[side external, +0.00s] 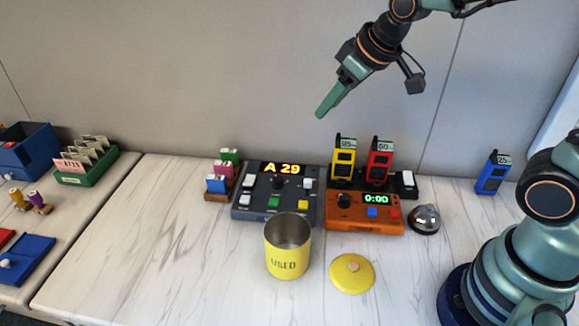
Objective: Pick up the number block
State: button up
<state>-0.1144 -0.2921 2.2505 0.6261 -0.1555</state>
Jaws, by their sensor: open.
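My gripper (322,113) is raised in the air in front of the wall, above and behind the table items. Its green jaws point down-left, seen nearly edge-on, with nothing visible between them. It touches nothing. I cannot tell for sure which item is the number block. Small blue (216,184), pink (223,172) and green (231,157) blocks with white tops stand in a rack at the left of the grey console (272,198); any markings on them are too small to read. The console's display reads "A 29".
A yellow "USED" can (287,255) stands open, its yellow lid (352,273) beside it. An orange timer (364,213) and a bell (424,219) sit right. Yellow (344,163) and red (378,162) handsets stand behind; a blue one (492,174) stands apart. The table's front left is clear.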

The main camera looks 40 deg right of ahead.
jog(key=w+a+f+n, duration=0.3)
jog(key=w+a+f, duration=0.15)
jog(key=w, duration=0.35)
jog(key=n+y, duration=0.1)
jog(key=n, duration=0.1)
send_near(223, 164)
jog(key=shift+t, duration=0.4)
jog(key=shift+s+f+x, duration=0.1)
jog(key=shift+s+x, duration=0.05)
jog(key=shift+x, duration=2.15)
jog(key=shift+s+f+x, duration=0.1)
jog(key=shift+s+x, duration=0.05)
jog(key=shift+x, duration=2.15)
grip_shut()
